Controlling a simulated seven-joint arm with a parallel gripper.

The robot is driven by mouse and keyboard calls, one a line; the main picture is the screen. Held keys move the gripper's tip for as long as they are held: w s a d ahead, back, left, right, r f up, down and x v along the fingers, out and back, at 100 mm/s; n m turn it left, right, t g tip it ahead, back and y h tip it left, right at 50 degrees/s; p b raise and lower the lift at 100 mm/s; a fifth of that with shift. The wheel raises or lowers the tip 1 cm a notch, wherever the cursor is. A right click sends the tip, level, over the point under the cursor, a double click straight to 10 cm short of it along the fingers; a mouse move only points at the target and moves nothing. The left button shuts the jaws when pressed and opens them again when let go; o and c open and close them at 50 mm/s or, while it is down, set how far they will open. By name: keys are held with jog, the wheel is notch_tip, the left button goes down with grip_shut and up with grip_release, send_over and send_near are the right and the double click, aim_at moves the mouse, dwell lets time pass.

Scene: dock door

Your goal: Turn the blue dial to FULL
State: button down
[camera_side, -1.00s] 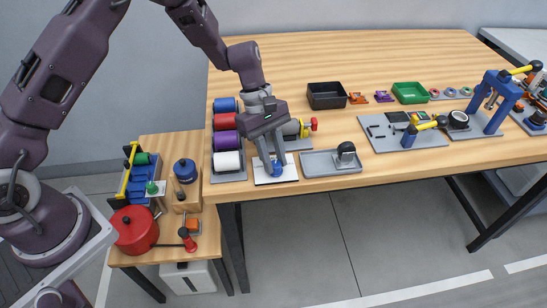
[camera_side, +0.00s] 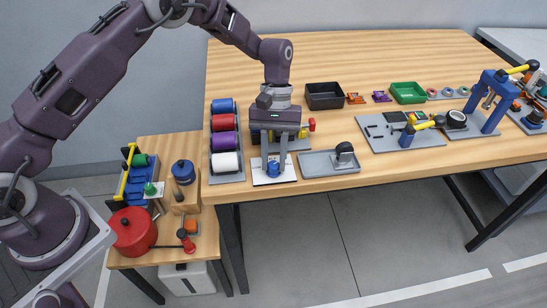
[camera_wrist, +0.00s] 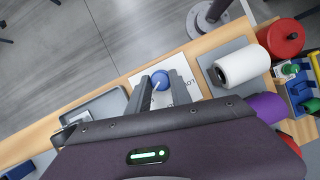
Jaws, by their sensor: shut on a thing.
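The blue dial (camera_side: 273,170) stands on a white square plate (camera_side: 287,177) at the front edge of the table. In the wrist view the dial (camera_wrist: 160,79) is round and blue, with a pale line on it. Dark lettering shows on the white plate (camera_wrist: 187,97), partly hidden by a finger, and I cannot read which mark the line points at. My gripper (camera_side: 273,163) points down over the plate and is shut on the dial, with one finger on either side. The fingers also show around it in the wrist view (camera_wrist: 161,86).
A rack with blue, red, purple and white rolls (camera_side: 226,162) stands close on the left. A grey tray (camera_side: 318,163) with a black-topped object is close on the right. A red-handled part (camera_side: 311,125) lies behind my gripper. Open wood lies further back.

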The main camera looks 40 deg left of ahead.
jog(key=shift+m, duration=0.3)
jog(key=c, duration=1.2)
grip_release()
jog(key=shift+o, duration=0.2)
jog(key=v, duration=0.7)
jog(key=shift+r, duration=0.1)
